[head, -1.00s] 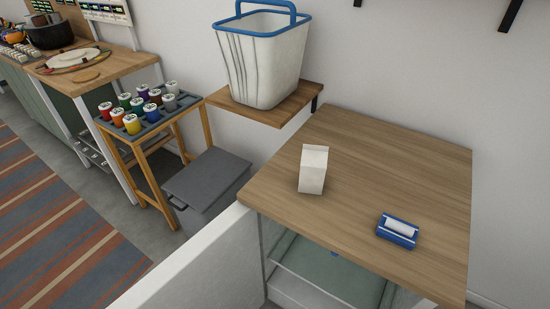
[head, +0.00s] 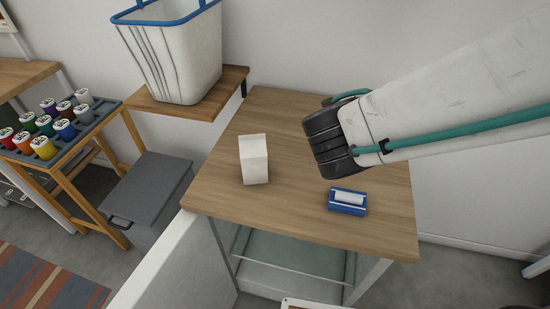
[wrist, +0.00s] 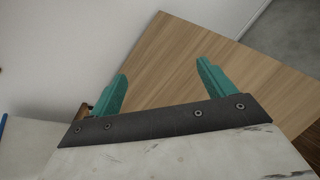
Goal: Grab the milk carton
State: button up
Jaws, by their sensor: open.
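The white milk carton (head: 254,160) stands upright on the wooden top of a cabinet (head: 300,225), left of the middle in the head view. My arm reaches in from the right of the head view, above the cabinet's back right part; its fingers are not visible there. In the wrist view my gripper (wrist: 158,85) shows two teal fingers spread apart with nothing between them, over the bare wooden top. The carton is not visible in the wrist view.
A blue holder with a white roll (head: 348,201) lies on the cabinet top, right of the carton. A white basket with a blue rim (head: 175,60) stands on a wall shelf (head: 160,108) behind left. A rack of coloured jars (head: 75,135) and a grey bin (head: 150,190) are further left.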

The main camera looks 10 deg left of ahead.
jog(key=s+a+f+n+t+y, duration=0.1)
jog(key=a+f+n+y, duration=0.2)
jog(key=a, duration=0.4)
jog(key=s+a+f+n+t+y, duration=0.1)
jog(key=s+a+n+y, duration=0.1)
jog(key=a+n, duration=0.4)
jog(key=n+y, duration=0.4)
jog(key=n, duration=0.1)
send_near(253, 148)
jog(key=shift+g, duration=0.3)
jog(key=x, duration=0.4)
jog(key=shift+w+r, duration=0.15)
jog(key=shift+r, duration=0.15)
jog(key=x, duration=0.7)
jog(key=shift+w+f, duration=0.2)
jog(key=shift+f, duration=0.1)
jog(key=c, duration=1.3)
jog(key=shift+a, duration=0.1)
jog(key=shift+c, duration=0.4)
jog(key=shift+r, duration=0.1)
